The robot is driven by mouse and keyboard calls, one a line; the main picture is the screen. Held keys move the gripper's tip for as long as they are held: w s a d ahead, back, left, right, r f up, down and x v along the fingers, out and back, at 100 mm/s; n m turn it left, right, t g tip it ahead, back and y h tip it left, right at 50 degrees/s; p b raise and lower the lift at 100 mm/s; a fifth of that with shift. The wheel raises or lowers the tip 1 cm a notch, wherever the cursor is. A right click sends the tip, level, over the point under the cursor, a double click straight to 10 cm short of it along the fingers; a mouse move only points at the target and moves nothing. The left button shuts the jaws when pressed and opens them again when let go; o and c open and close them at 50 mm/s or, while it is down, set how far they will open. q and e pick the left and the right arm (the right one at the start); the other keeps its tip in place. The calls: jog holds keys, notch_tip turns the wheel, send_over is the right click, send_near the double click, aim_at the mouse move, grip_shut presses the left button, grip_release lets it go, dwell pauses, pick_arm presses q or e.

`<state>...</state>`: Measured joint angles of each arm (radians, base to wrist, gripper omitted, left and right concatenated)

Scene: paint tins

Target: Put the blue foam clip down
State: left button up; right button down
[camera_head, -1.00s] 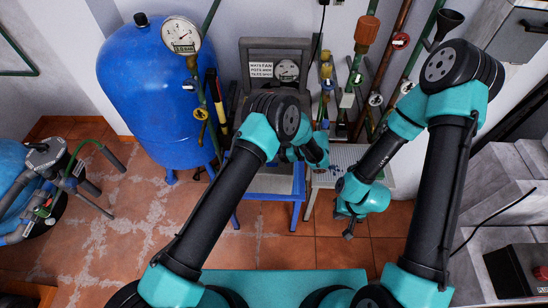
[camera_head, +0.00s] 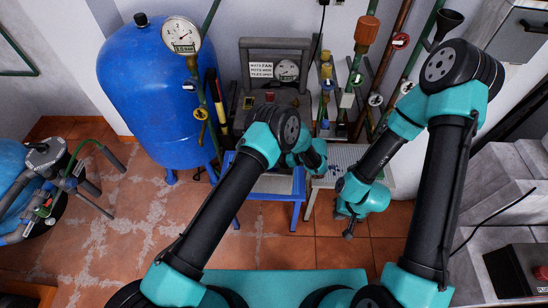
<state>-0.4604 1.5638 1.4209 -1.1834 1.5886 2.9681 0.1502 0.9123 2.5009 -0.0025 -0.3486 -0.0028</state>
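I cannot make out the blue foam clip with certainty. Small dark blue specks show on the pale perforated table (camera_head: 382,180), too small to name. My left arm reaches over the blue-framed stand, and its wrist is near the left edge of the pale table. The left gripper's fingers are hidden or too small to make out. My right gripper (camera_head: 348,234) hangs over the tiled floor in front of the pale table, pointing down. Its fingertips are small and dark, and I cannot tell whether they are apart.
A blue-framed stand (camera_head: 296,214) is left of the pale table. A large blue tank (camera_head: 150,90) with a gauge stands to its left. Pipes and valves run up the back wall. Grey steps (camera_head: 500,200) rise at the right. Tiled floor lies free in front.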

pick_arm(q)
jog(key=shift+s+a+f, duration=0.1)
jog(key=shift+s+f, duration=0.05)
jog(key=shift+f, duration=0.45)
jog(key=o, duration=1)
jog(key=shift+a, duration=0.1)
jog(key=v, duration=0.4)
jog(key=r+v, duration=0.1)
jog(key=v, duration=0.8)
jog(key=shift+a+r, duration=0.15)
jog(key=shift+a, duration=0.15)
